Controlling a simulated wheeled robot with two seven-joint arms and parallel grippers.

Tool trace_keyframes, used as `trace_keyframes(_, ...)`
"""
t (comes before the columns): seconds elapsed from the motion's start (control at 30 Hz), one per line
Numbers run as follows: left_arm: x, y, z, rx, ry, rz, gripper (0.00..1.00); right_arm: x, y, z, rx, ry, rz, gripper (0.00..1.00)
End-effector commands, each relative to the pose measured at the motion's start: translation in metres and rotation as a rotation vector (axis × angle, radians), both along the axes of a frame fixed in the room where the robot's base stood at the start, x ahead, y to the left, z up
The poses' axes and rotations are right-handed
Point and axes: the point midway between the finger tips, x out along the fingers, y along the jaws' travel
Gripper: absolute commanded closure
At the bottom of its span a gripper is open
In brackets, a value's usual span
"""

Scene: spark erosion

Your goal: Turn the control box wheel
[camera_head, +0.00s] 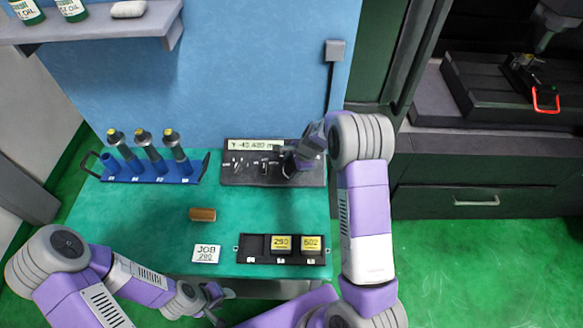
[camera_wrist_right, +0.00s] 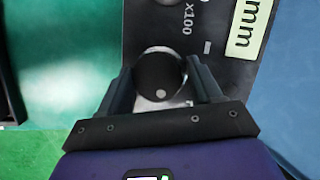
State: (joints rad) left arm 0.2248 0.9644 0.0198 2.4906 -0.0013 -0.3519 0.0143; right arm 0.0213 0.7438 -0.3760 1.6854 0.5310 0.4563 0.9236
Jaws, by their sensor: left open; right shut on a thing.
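The control box (camera_head: 232,173) is a dark panel with a pale readout strip (camera_head: 253,145) reading "Y -45" and a partly blurred rest. It lies at the back of the green table, against the blue wall. In the right wrist view, its round black wheel (camera_wrist_right: 159,73) sits between the two fingers of my right gripper (camera_wrist_right: 160,88), which are shut on it from both sides. In the head view my right gripper (camera_head: 294,166) is over the right end of the box and hides the wheel. My left gripper (camera_head: 218,300) is open and empty at the table's front edge.
A blue rack (camera_head: 190,172) with several tool holders stands left of the box. A copper-coloured block (camera_head: 203,214), a "JOB 290" card (camera_head: 207,254) and a black tray (camera_head: 257,256) with yellow-labelled blocks lie in front. The middle of the table (camera_head: 260,208) is clear.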

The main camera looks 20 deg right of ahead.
Motion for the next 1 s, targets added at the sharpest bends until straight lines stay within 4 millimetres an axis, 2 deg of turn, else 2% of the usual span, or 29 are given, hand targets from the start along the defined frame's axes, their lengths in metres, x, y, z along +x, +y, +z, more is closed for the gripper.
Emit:
trace_keyframes(0.03,0.000,0.000,-0.005,0.000,0.000,0.000,0.57,-0.006,-0.002,-0.006,0.017,0.007,-0.045,0.66)
trace_keyframes(0.6,0.000,0.000,-0.041,0.000,0.000,0.000,0.57,-0.007,-0.001,-0.008,0.190,-0.078,-0.517,0.67)
trace_keyframes(1.0,0.000,0.000,-0.059,0.000,0.000,0.000,0.57,-0.007,0.001,-0.007,0.257,-0.109,-0.698,0.67)
